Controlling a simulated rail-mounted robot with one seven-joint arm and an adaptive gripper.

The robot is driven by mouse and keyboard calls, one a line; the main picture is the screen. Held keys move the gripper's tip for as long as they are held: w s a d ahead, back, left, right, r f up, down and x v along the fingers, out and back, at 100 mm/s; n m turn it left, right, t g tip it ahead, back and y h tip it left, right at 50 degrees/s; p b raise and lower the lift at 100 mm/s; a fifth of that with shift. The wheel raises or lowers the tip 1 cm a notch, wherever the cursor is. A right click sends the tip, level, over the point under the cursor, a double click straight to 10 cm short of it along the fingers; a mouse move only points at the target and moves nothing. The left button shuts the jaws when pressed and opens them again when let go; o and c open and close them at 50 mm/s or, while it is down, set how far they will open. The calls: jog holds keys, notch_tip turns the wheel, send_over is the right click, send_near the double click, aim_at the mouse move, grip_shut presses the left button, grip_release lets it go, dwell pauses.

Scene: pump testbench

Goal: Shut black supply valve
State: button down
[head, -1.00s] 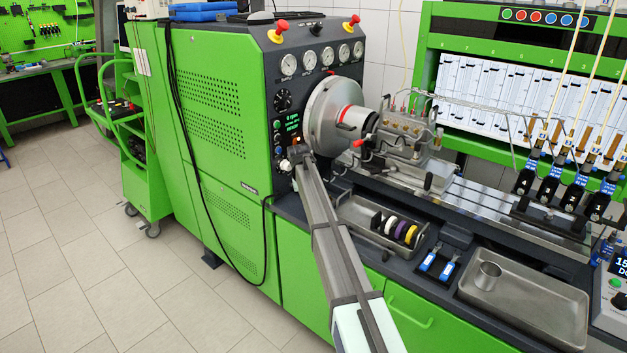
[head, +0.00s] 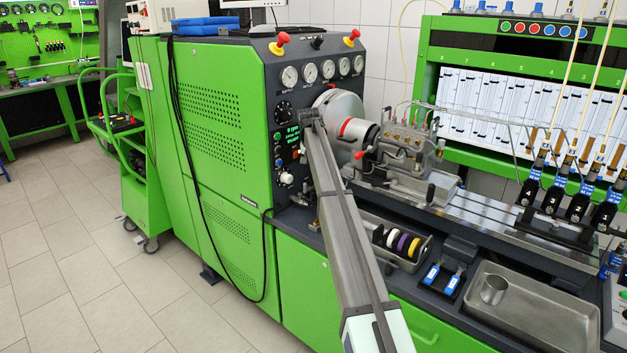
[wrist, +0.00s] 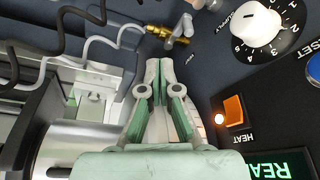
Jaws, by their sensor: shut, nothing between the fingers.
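My gripper (wrist: 159,66) is shut and empty, its fingertips together in the wrist view. Ahead of the fingertips in the wrist view is a small brass fitting (wrist: 156,30) with a grey lever (wrist: 180,40), apart from the fingers. A white knob (wrist: 257,26) on a black numbered dial marked SUPPLY is at upper right. It seems to be the white knob (head: 287,179) low on the panel in the head view. I cannot tell which part is the black supply valve.
An orange HEAT switch (wrist: 233,110) with a lit lamp and a green display (wrist: 283,166) lie right of the fingers. Black and pale hoses (wrist: 100,45) cross at upper left. In the head view the metal flywheel (head: 339,104) and injection pump (head: 407,150) stand close to my arm.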

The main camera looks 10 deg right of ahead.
jog(key=p+x, duration=0.3)
jog(key=x, duration=0.7)
jog(key=s, duration=0.1)
jog(key=s+a, duration=0.1)
jog(key=s+p, duration=0.1)
jog(key=shift+s+a+r, duration=0.15)
jog(key=shift+s+a, duration=0.2)
jog(key=shift+a, duration=0.05)
jog(key=shift+s+d, duration=0.1)
jog(key=shift+d, duration=0.15)
